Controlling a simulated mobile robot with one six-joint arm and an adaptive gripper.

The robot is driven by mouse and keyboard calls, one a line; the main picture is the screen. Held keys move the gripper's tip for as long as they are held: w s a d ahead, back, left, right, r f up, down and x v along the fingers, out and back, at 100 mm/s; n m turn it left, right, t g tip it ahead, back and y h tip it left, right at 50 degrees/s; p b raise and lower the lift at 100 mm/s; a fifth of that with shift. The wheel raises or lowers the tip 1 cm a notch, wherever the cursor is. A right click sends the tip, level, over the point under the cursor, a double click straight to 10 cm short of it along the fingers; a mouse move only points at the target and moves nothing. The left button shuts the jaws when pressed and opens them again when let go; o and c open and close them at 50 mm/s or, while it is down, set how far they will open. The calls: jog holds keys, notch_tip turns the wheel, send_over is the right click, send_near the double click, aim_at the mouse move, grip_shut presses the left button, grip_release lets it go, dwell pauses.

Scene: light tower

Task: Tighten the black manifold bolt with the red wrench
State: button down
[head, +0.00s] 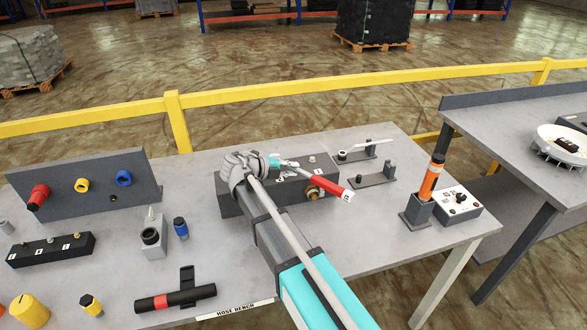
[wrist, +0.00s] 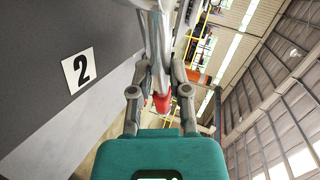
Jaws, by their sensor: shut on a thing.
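The red wrench (head: 328,185) lies over the dark manifold block (head: 235,204) in the head view, its red handle pointing right and down. My gripper (head: 289,166) is shut on the wrench. In the wrist view my gripper (wrist: 161,88) has its fingers on both sides of the wrench's metal part, with a red part (wrist: 162,103) between them. A brass fitting (head: 314,191) is on the block's front under the handle. I cannot make out the black bolt or whether the wrench's jaw is on it.
Behind the block, another wrench (head: 372,143) rests on a holder, and an empty-looking holder (head: 376,176) stands beside it. An orange-black tool (head: 431,178) stands upright at the right by a white control box (head: 459,203). A panel with coloured caps (head: 85,188) stands at left.

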jog(key=shift+s+a, duration=0.1)
dwell(0.5)
jog(key=shift+w+d+n+t+y, duration=0.2)
jog(key=shift+d+n+t+y, duration=0.2)
jog(key=shift+t, duration=0.1)
jog(key=shift+w, duration=0.15)
jog(key=shift+w+d+n+t, duration=0.1)
jog(key=shift+n+t, duration=0.2)
jog(key=shift+n, duration=0.1)
jog(key=shift+w+d+n+t+y, duration=0.15)
jog(key=shift+w+n+t+y, duration=0.15)
jog(key=shift+n+t+y, duration=0.2)
jog(key=shift+d, duration=0.1)
jog(key=shift+w+d+n+t+y, duration=0.2)
jog(key=shift+w+n+t+y, duration=0.1)
jog(key=shift+n+t+y, duration=0.15)
jog(key=shift+w+n, duration=0.1)
jog(key=shift+n, duration=0.15)
